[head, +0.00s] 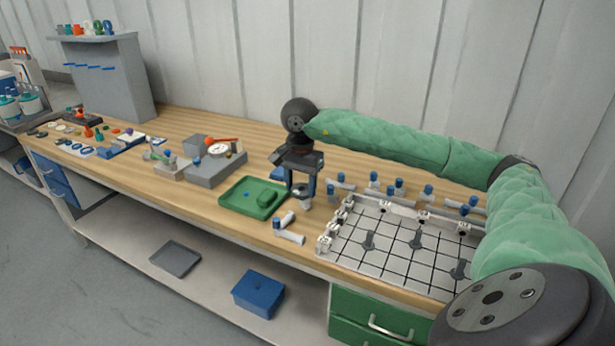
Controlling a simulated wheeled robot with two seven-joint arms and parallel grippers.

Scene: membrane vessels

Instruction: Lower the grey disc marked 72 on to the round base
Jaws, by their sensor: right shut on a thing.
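My right gripper (301,190) points down over the wooden bench, just right of the green tray, with its arm coming in from the right. It is shut on a small grey thing (302,197) between its fingertips, most likely the grey disc. The thing is low over the bench; I cannot tell whether it touches anything below. No mark 72 can be read at this size. I cannot pick out the round base with certainty; the fingers and the held thing may hide it. My left gripper is not in view.
The green tray (240,201) holds a green block. White pipe fittings with blue ends (287,230) lie in front of the gripper. A white gridded board (391,252) with grey pegs is at right. A grey block with a dial (215,168) stands left.

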